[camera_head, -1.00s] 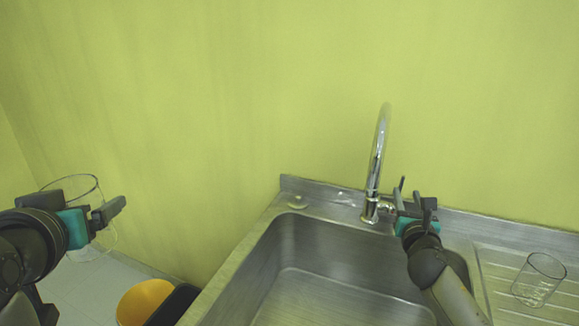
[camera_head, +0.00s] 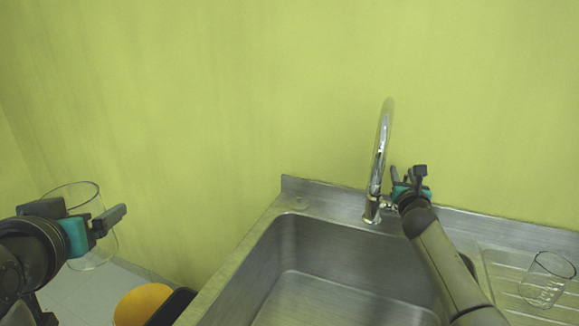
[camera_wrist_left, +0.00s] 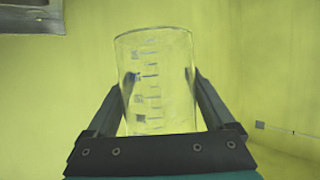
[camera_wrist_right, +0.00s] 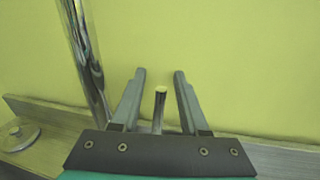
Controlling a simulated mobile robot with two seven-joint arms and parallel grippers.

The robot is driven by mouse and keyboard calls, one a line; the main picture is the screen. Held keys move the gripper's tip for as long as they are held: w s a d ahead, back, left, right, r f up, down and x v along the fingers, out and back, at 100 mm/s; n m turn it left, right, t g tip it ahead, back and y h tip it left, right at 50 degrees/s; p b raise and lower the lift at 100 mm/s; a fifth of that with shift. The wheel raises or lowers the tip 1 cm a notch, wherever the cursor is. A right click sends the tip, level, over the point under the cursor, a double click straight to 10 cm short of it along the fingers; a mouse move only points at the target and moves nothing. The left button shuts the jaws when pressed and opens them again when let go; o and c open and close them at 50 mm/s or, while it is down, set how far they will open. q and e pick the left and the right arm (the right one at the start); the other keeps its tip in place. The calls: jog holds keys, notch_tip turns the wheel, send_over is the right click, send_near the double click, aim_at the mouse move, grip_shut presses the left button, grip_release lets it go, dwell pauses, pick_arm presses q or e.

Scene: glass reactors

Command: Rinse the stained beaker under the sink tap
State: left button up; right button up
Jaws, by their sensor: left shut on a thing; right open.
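A clear glass beaker (camera_wrist_left: 160,85) with printed graduation marks is between the fingers of my left gripper (camera_head: 100,218), which is shut on it. The beaker also shows in the head view (camera_head: 88,200), held at the far left, away from the sink; I cannot make out a stain. The chrome tap (camera_head: 380,160) rises at the back of the steel sink (camera_head: 262,250). My right gripper (camera_wrist_right: 160,80) is open beside the tap. The tap's short lever (camera_wrist_right: 160,105) stands between its two fingers, apart from both.
Another glass beaker (camera_head: 547,280) stands on the ribbed drainboard (camera_head: 500,280) at right. A yellow bin (camera_head: 142,304) and a dark one (camera_head: 172,305) are on the floor left of the sink. The green wall closes off the back. The sink basin looks empty.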

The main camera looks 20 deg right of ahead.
grip_shut()
dwell(0.4)
dwell(1.1)
